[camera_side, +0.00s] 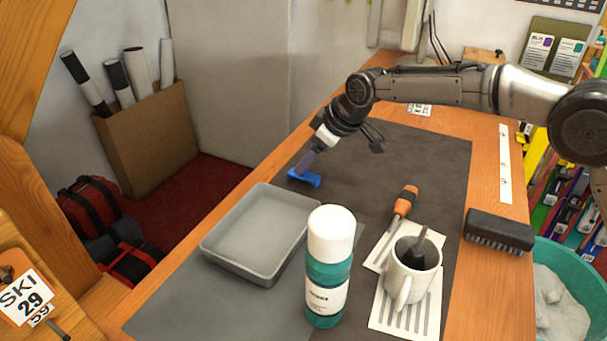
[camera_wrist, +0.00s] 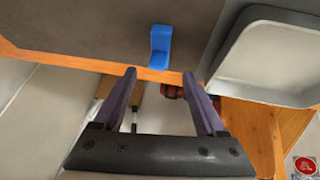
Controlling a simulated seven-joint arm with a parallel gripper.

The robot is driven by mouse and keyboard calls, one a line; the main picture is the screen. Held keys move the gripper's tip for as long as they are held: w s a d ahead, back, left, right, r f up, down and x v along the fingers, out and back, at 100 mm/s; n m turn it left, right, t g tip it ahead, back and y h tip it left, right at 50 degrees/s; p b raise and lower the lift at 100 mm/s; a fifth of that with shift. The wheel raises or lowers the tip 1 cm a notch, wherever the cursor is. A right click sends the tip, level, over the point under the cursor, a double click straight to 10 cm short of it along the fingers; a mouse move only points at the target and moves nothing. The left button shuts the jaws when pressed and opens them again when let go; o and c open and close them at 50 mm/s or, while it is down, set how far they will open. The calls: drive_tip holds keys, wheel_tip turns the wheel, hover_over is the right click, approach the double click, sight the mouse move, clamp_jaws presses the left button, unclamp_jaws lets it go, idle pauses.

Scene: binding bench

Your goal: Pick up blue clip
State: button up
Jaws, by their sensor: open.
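The blue clip (camera_side: 305,178) lies on the dark mat near the bench's left edge in the side view. It also shows at the top middle of the wrist view (camera_wrist: 160,47), beyond the fingertips and roughly between them in the picture. My gripper (camera_side: 302,168) reaches down at a tilt, with its fingertips close to the clip in the side view. In the wrist view my gripper (camera_wrist: 160,75) has its two purple-grey fingers spread apart with nothing between them. I cannot tell whether a finger touches the clip.
A grey tray (camera_side: 212,244) sits in front of the clip and shows at right in the wrist view (camera_wrist: 226,82). The mat (camera_side: 435,165) right of the clip is clear.

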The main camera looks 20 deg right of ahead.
sight(304, 173)
drive_tip(key=shift+x, duration=2.55)
drive_tip(key=shift+d, duration=0.1)
drive_tip(key=shift+s, duration=0.1)
clamp_jaws()
